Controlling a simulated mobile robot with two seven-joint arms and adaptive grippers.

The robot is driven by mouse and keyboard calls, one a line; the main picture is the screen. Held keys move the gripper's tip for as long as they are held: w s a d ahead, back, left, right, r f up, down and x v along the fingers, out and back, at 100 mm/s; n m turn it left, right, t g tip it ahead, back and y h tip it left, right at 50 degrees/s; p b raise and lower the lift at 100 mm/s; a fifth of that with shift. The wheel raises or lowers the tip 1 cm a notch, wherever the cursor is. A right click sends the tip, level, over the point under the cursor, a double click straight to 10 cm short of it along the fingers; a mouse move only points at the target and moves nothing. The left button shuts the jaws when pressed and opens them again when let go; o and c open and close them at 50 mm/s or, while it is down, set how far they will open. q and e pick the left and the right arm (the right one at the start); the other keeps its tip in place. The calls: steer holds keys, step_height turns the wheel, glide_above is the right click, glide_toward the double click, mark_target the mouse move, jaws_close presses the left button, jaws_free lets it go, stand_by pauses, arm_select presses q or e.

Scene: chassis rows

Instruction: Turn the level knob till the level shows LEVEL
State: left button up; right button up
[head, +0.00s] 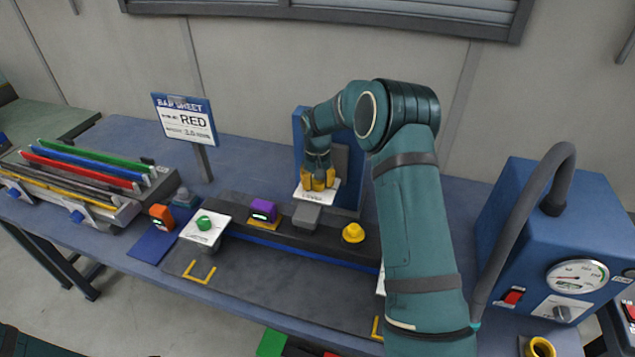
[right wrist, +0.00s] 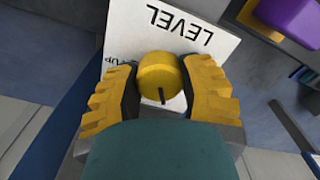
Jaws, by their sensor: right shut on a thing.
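The level knob (right wrist: 160,79) is a yellow round knob with a dark mark, seen in the right wrist view. It stands on a white plate (right wrist: 205,33) printed LEVEL, which reads upside down there. My right gripper (right wrist: 160,88) has its yellow fingers on both sides of the knob and is shut on it. In the head view my right gripper (head: 318,179) is at the white plate (head: 327,196) on the bench's back side and hides the knob. The level's readout cannot be made out. My left gripper is not in view.
A purple-topped block (head: 263,210), a green knob on a white plate (head: 204,229) and a yellow knob (head: 353,233) stand near the dark rail. A blue box with a gauge (head: 577,277) is at right.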

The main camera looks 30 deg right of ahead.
mark_target(318, 181)
steer(key=o, duration=1.2)
steer(key=shift+r, duration=0.15)
step_height(318, 181, up, 12)
steer(key=shift+f, duration=0.1)
steer(key=shift+s+f, duration=0.1)
